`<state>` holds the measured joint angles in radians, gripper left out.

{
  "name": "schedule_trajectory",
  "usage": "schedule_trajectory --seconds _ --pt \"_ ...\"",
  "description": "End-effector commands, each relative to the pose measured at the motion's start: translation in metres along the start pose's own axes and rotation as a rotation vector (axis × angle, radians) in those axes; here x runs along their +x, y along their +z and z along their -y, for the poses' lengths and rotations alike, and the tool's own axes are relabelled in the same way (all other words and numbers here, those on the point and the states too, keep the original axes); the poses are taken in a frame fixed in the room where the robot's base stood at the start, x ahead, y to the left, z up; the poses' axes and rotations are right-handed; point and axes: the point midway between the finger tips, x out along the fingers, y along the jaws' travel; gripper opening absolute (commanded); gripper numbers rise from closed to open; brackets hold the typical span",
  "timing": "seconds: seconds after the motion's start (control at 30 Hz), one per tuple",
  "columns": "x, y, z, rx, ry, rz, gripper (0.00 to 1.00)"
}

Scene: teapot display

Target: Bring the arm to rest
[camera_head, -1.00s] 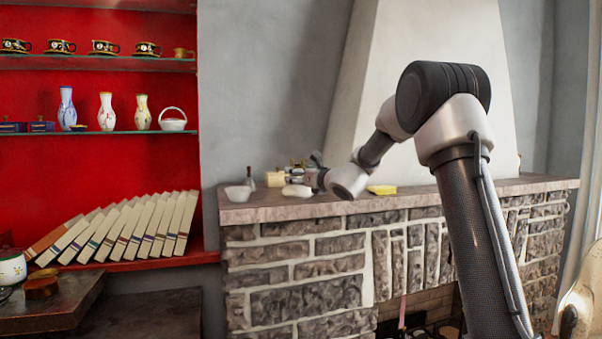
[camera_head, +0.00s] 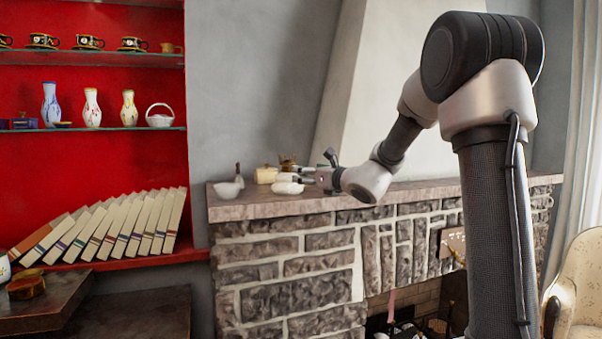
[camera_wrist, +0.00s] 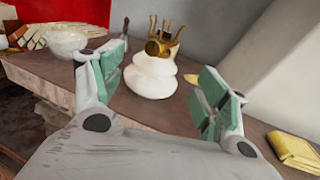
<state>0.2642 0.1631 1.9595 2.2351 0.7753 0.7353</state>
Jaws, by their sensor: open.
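My gripper (camera_head: 312,181) is at the end of my outstretched arm, over the stone mantel (camera_head: 262,206). In the wrist view my gripper (camera_wrist: 168,72) has its green-padded fingers spread apart with nothing held between them. Past the fingers is a white rounded, tiered object (camera_wrist: 150,74). It also shows beside the gripper in the head view (camera_head: 288,188). In the wrist view it stands on the mantel, and whether a finger touches it is unclear. My gripper partly hides the mantel in both views.
A gold crown-like piece (camera_wrist: 163,42) shows behind the white object. A white bowl (camera_wrist: 74,41) is at left and a yellow block (camera_wrist: 295,150) at right. The red shelves (camera_head: 90,165) hold cups, vases and leaning books. A patterned chair (camera_head: 578,285) stands at right.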

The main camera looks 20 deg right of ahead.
Motion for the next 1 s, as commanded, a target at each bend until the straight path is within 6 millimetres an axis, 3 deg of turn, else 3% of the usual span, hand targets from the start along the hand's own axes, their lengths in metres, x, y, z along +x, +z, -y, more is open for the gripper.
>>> schedule_trajectory --seconds 0.17,0.67,0.77,0.83,0.97,1.0 --pt "-0.009 0.000 -0.001 0.000 0.000 -0.001 0.75" --pt "-0.009 0.000 -0.002 -0.054 0.006 0.002 0.75" --pt "-0.019 -0.025 -0.018 -0.236 0.096 -0.055 0.75" --pt "-0.038 -0.060 -0.035 -0.395 0.206 -0.126 0.75" --pt "-0.104 -0.112 -0.075 -0.767 0.489 -0.231 0.75" --pt "-0.129 -0.124 -0.086 -0.886 0.587 -0.254 0.75"
